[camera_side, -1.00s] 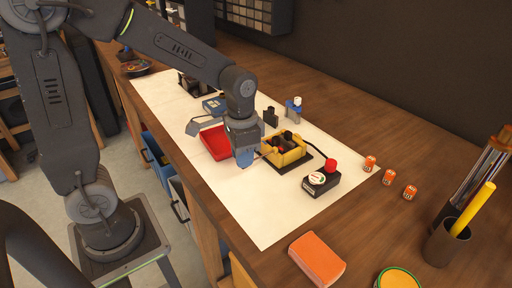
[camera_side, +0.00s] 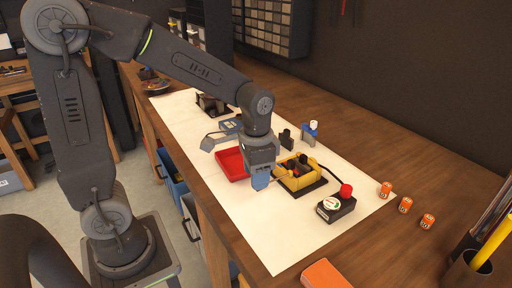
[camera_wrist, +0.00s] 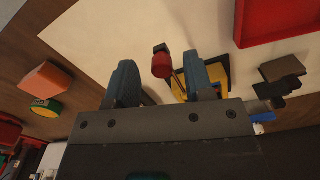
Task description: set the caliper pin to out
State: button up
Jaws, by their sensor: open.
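The yellow caliper (camera_side: 312,182) sits on a dark base on the white mat. A thin pin (camera_side: 278,178) sticks out of its left side toward my gripper (camera_side: 260,184). My gripper points down just left of the caliper and hides the pin's outer end. In the wrist view, a red handle with a dark end (camera_wrist: 162,66) shows in the gap between my open fingers (camera_wrist: 163,80), with a thin rod running toward the yellow caliper (camera_wrist: 217,72). It looks like the pin's handle. I cannot tell whether the fingers touch it.
A black box with a gauge and red knob (camera_side: 337,207) stands right of the caliper. A red tray (camera_side: 231,163) lies left. Small dark (camera_side: 287,139) and blue (camera_side: 309,132) parts stand behind. Orange cans (camera_side: 405,205) and an orange block (camera_side: 325,275) are farther right.

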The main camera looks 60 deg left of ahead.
notch_tip(320, 180, up, 12)
jog(key=shift+r, duration=0.25)
jog(key=shift+s, duration=0.1)
jog(key=s+f+n+t, duration=0.3)
jog(key=s+t, duration=0.2)
jog(key=s, duration=0.5)
jog(key=shift+s+d+f+t, duration=0.2)
jog(key=shift+d+f+t, duration=0.1)
